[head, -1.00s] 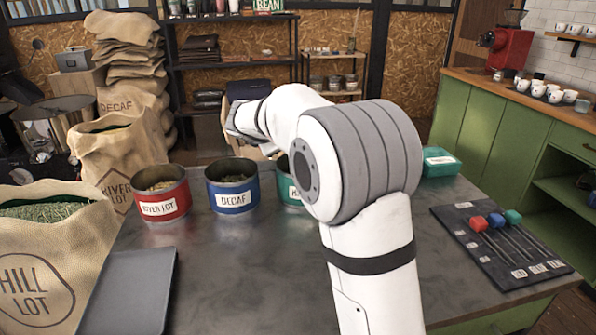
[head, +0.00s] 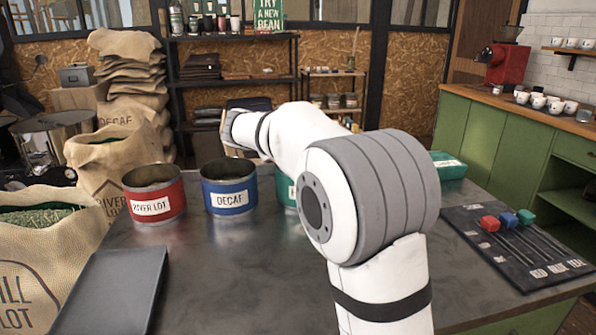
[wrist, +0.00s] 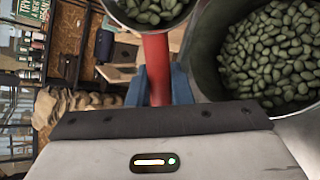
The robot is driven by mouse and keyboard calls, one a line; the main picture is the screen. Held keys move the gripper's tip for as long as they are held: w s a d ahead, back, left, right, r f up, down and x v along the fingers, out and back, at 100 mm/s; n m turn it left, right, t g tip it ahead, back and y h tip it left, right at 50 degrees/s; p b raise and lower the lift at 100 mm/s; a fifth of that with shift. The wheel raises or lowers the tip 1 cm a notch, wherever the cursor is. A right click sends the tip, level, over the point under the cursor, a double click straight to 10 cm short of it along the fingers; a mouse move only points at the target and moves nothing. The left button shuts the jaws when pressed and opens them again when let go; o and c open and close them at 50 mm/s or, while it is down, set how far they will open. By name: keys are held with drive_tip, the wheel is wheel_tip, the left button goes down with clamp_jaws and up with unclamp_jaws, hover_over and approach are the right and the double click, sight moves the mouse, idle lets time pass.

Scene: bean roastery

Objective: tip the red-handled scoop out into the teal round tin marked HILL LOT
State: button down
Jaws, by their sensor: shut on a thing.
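My gripper (wrist: 158,88) is shut on the red handle of the scoop (wrist: 156,55) in the wrist view. The scoop's metal bowl, at the top edge and partly cut off, holds green beans. A round tin (wrist: 207,62) with many green beans lies to the right of the scoop in that view; its colour and label do not show. In the head view the teal round tin (head: 286,192) is mostly hidden behind my arm, with only part of its white label showing. My gripper's fingers and the scoop are hidden there.
A red RIVER LOT tin (head: 155,195) and a blue DECAF tin (head: 229,187) stand left of the teal tin. A dark tray (head: 110,290) lies front left. A teal box (head: 447,168) and a dark board (head: 520,245) with coloured-ended tools are at right. Bean sacks stand at left.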

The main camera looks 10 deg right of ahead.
drive_tip(key=shift+s+a+f+t+b, duration=0.15)
drive_tip(key=shift+s+t+b, duration=0.35)
drive_tip(key=shift+b, duration=2.55)
drive_tip(key=shift+w+r+t+h+b, duration=0.15)
drive_tip(key=shift+r+t+h+b, duration=1.25)
drive_tip(key=shift+b, duration=3.65)
drive_tip(key=shift+r+m+t+y+b, duration=0.3)
drive_tip(key=shift+t+b, duration=0.4)
drive_tip(key=shift+b, duration=0.8)
drive_tip(key=shift+t+b, duration=0.4)
drive_tip(key=shift+b, duration=0.1)
drive_tip(key=shift+r+t+h, duration=0.5)
drive_tip(key=shift+r, duration=0.2)
